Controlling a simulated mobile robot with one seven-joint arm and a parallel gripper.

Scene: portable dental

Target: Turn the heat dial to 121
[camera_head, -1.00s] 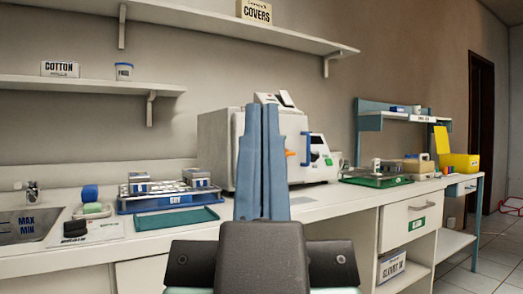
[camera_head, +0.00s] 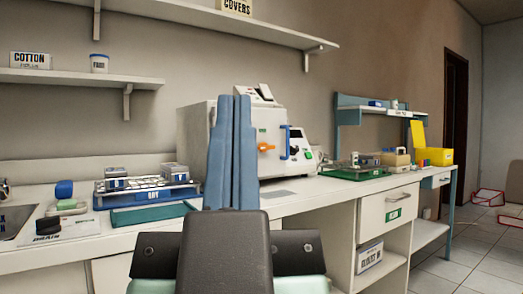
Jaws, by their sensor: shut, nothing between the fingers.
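A white boxy machine (camera_head: 196,140) stands on the counter, with an orange handle (camera_head: 265,147) and a blue upright handle (camera_head: 284,142) on its front. Its control panel (camera_head: 300,143) at the right side carries a dark round part and a green part. I cannot tell which is the heat dial, and no numbers are readable. My gripper (camera_head: 234,100) shows from behind as two tall blue-grey fingers pressed together, with nothing between them. It stands in front of the machine in the picture, left of the orange handle and panel, and hides part of the machine's front.
A blue rack (camera_head: 150,200) and a teal tray (camera_head: 150,215) lie on the counter to the left. A green tray (camera_head: 355,174) and a yellow box (camera_head: 436,156) stand to the right. Shelves (camera_head: 80,77) hang above. Open floor (camera_head: 470,245) lies at the right.

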